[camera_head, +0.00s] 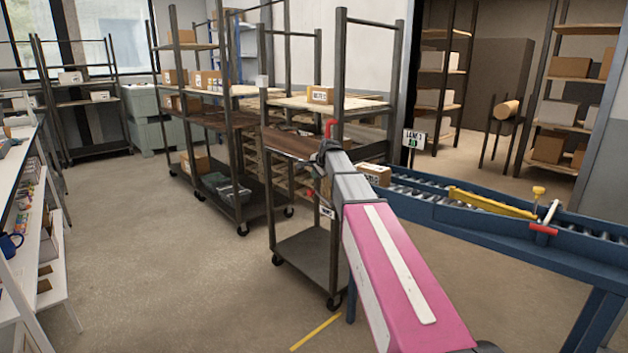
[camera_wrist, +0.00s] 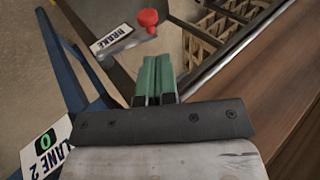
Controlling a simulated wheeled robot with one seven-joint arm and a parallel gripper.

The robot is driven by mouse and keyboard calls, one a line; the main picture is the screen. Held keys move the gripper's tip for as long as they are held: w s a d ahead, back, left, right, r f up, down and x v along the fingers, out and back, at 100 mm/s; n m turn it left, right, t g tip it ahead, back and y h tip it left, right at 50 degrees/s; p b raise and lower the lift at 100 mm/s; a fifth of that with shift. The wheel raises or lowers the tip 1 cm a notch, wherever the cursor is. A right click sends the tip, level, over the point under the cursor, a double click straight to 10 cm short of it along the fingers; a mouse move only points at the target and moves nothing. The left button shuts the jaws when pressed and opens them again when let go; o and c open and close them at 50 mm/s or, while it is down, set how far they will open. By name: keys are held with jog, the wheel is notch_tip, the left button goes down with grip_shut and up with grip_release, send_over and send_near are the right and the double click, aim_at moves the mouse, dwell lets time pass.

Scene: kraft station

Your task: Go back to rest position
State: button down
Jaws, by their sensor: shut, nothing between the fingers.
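My arm reaches from the lower right of the head view toward the dark cart in the middle. My gripper (camera_wrist: 157,62) shows in the wrist view with its green fingers together and nothing between them. In the head view its fingertips are hard to make out near the cart's shelf. In the wrist view a red-knobbed lever (camera_wrist: 148,18) beside a BRAKE label (camera_wrist: 112,38) lies just beyond the fingertips, and a small gap shows between them.
The dark wheeled cart (camera_head: 310,258) has a brown shelf board (camera_wrist: 285,85) close to the right of my gripper. A white shelf (camera_head: 40,215) is at left. The floor between is clear.

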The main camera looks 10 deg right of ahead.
jog(key=s+d+f+n+g+h, duration=0.1)
jog(key=s+f+n+g, duration=0.1)
jog(key=s+f, duration=0.7)
jog(key=s+d+f+n+g+h, duration=0.1)
jog(key=s+f+n, duration=0.4)
jog(key=s+f, duration=0.5)
jog(key=s+d+f+n+g, duration=0.3)
jog(key=s+f, duration=0.6)
jog(key=s, duration=1.3)
jog(key=shift+s+f+n+g+h, duration=0.15)
jog(key=shift+s+n+g+h, duration=0.3)
jog(key=shift+n, duration=0.25)
